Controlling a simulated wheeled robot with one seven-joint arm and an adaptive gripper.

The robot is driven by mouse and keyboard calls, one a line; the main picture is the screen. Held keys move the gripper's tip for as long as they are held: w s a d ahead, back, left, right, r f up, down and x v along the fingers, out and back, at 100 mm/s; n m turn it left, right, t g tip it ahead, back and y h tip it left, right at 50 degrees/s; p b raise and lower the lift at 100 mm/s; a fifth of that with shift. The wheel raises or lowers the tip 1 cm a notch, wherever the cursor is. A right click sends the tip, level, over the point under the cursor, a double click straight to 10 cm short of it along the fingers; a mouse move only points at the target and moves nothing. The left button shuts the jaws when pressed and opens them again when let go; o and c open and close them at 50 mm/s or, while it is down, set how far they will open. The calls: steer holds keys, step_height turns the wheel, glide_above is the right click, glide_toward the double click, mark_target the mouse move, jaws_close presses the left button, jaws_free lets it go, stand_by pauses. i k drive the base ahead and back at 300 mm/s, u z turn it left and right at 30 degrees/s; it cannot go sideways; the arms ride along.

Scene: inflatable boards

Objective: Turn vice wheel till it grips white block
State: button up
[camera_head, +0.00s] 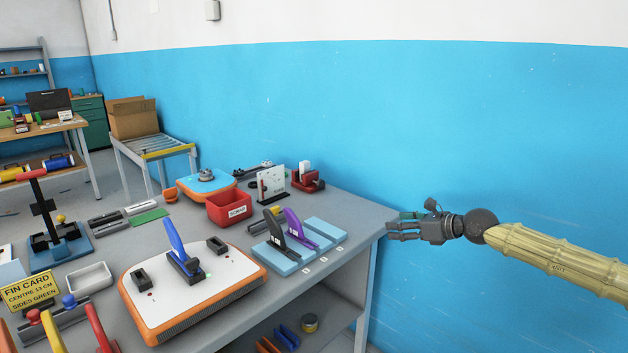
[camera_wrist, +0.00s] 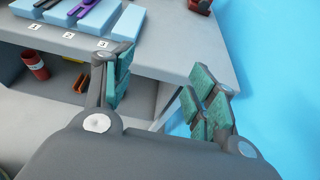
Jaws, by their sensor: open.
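A small red vice (camera_head: 311,184) stands at the back right of the grey bench, near the blue wall. A white block (camera_head: 304,168) stands upright at it; whether the jaws touch the block is too small to tell. The vice wheel cannot be made out clearly. In the wrist view only a bit of the red vice (camera_wrist: 201,5) shows at the top edge. My gripper (camera_head: 391,227) is open and empty, off the bench's right edge and well apart from the vice. Its green-padded fingers (camera_wrist: 158,88) show in the wrist view with nothing between them.
The bench (camera_head: 352,204) also holds a red bin (camera_head: 230,209), a white board (camera_head: 271,184), blue numbered stands (camera_head: 325,229) with black and purple fins, and a large orange-edged board (camera_head: 190,290). The blue wall (camera_head: 500,130) runs close behind. A shelf lies below.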

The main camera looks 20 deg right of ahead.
mark_target(320, 183)
steer(key=z, duration=0.05)
steer(key=i, duration=1.15)
